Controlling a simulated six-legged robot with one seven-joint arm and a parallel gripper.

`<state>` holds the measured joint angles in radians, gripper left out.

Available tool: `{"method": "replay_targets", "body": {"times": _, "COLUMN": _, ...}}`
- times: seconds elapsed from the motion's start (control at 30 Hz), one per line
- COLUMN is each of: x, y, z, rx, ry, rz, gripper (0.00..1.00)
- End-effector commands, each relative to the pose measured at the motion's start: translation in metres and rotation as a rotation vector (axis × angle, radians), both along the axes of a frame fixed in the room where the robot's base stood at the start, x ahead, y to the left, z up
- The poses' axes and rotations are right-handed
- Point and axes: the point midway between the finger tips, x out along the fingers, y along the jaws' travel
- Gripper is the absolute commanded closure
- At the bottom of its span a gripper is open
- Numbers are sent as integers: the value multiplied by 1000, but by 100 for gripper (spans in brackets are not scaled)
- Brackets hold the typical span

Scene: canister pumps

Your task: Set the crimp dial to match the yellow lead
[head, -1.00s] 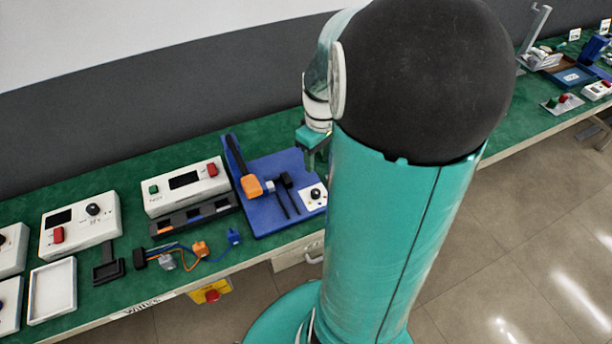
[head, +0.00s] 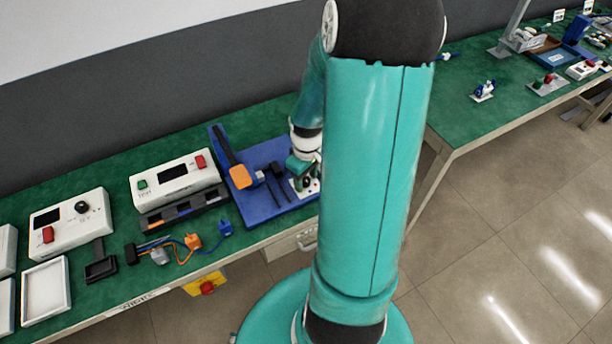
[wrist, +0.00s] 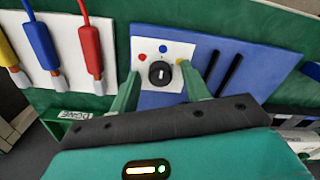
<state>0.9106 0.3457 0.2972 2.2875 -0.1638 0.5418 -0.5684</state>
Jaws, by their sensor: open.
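The crimp dial (wrist: 160,73) is a black round knob on a white plate (wrist: 178,48). Its white mark looks roughly upright, nearest the blue dot (wrist: 162,48). A red dot (wrist: 142,57) lies left and a yellow dot (wrist: 180,61) right. My open gripper (wrist: 160,77) has one finger on each side of the dial in the wrist view; contact cannot be told. In the head view my gripper (head: 303,172) is over the plate and partly hides it. The yellow lead (wrist: 7,52) hangs at the left edge of the wrist view, beside blue and red leads.
The plate sits on a blue base (head: 262,207) with a black lever with an orange part (head: 240,177) and two dark slots. To its left are a white control box (head: 178,180) and loose coloured wires (head: 185,245) on the green bench.

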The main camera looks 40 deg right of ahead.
Motion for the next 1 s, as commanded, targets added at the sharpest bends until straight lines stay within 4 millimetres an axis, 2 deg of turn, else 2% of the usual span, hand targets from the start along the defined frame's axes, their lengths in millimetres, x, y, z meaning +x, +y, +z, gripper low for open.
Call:
{"method": "replay_targets", "body": {"times": 0.1, "x": 0, "y": 0, "z": 0, "rx": 0, "ry": 0, "rz": 0, "gripper": 53}}
{"method": "replay_targets", "body": {"times": 0.33, "x": 0, "y": 0, "z": 0, "rx": 0, "ry": 0, "rz": 0, "gripper": 98}}
{"method": "replay_targets", "body": {"times": 0.67, "x": 0, "y": 0, "z": 1, "rx": -1, "ry": 0, "rz": -29, "gripper": 98}}
{"method": "replay_targets", "body": {"times": 1.0, "x": 1, "y": 0, "z": 1, "rx": -2, "ry": -2, "rz": -219, "gripper": 98}}
